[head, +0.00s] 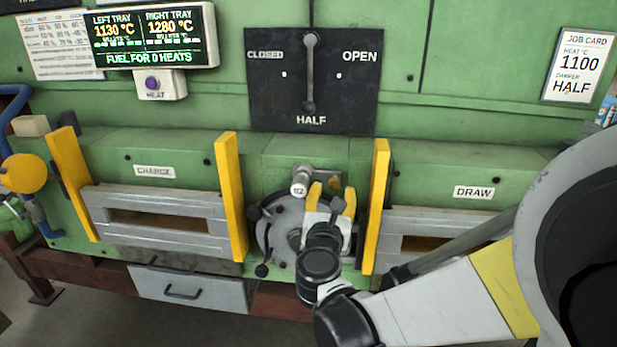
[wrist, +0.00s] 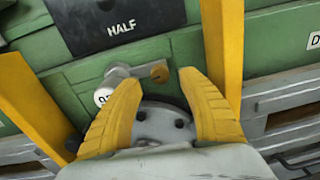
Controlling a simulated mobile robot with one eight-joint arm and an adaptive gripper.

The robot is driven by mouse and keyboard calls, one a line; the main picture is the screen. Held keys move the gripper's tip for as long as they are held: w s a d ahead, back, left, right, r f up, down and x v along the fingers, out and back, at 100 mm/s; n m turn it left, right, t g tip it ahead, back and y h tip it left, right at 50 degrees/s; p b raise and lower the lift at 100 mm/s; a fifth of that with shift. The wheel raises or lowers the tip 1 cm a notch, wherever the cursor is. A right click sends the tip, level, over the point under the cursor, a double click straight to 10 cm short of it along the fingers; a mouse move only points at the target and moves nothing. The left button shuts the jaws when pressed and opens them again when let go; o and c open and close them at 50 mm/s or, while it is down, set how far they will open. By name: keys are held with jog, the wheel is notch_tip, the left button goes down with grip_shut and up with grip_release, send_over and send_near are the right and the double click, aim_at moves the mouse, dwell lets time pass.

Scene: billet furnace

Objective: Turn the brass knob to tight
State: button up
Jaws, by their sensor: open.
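In the head view the knob (head: 335,183) shows partly behind my fingers. My gripper (head: 332,190) has yellow fingers, spread apart and empty. The fitting's left end carries a round white face with dark marking (head: 299,189), partly hidden by the left finger in the wrist view.
A round grey hatch (head: 270,225) with dark knobs lies below the fitting, between yellow posts (head: 232,195) (head: 376,205). A lever panel (head: 270,90) marked CLOSED, OPEN and HALF is above. Charge (head: 150,230) and draw (head: 440,225) doors stand on either side.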

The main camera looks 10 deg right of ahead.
aim_at(334, 186)
jog(key=x, duration=0.4)
grip_shut()
